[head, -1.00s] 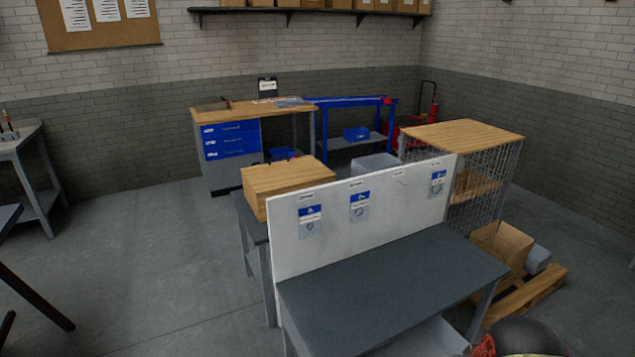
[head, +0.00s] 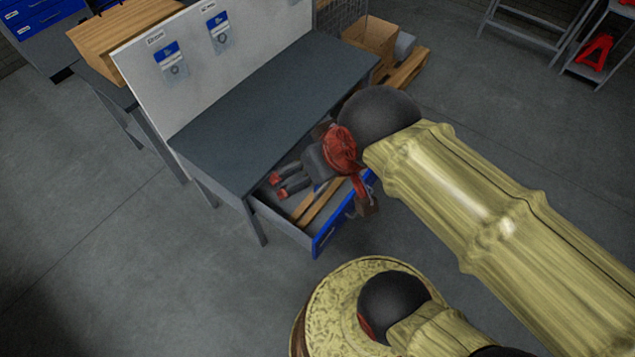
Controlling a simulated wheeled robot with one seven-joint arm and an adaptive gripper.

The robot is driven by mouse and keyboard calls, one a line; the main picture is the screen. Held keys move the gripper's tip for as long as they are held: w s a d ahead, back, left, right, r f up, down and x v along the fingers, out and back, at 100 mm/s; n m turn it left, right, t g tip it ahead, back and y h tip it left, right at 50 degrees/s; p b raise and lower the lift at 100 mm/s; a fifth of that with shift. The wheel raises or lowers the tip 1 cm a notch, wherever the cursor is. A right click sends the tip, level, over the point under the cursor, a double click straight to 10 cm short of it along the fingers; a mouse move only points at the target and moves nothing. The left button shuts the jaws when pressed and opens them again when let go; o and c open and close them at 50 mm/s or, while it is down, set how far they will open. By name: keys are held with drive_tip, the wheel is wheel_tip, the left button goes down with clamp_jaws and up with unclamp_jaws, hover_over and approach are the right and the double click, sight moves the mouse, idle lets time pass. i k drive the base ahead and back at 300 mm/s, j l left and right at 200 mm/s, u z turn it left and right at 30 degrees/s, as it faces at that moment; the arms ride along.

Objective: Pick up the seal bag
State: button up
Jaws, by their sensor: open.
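Two small blue-and-white bags, the left one (head: 171,62) and the right one (head: 218,30), hang on the upright white panel (head: 262,45) behind the grey bench. Each seems to hold a ring-shaped item. Their print is too small to read, so I cannot tell which is the seal bag. My gripper (head: 277,187) is open, with red fingertips apart and nothing visible between them. It is over the pulled-out drawer (head: 326,235) under the bench's front edge, well apart from the bags. My arm hides part of the drawer.
The grey bench top (head: 270,100) is bare. Brown strips (head: 318,204) lie in the drawer. A wooden box (head: 125,30) stands behind the panel. A cardboard box (head: 368,38) and pallet (head: 408,70) are beyond the bench's right end. The floor at left is clear.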

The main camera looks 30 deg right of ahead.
sight(319, 189)
drive_tip(key=i+j+z, duration=0.15)
drive_tip(key=z, duration=0.25)
drive_tip(key=i+j+z, duration=0.15)
drive_tip(key=z, duration=0.2)
drive_tip(key=i+j+z, duration=0.1)
drive_tip(key=j+z, duration=0.3)
drive_tip(key=l, duration=0.1)
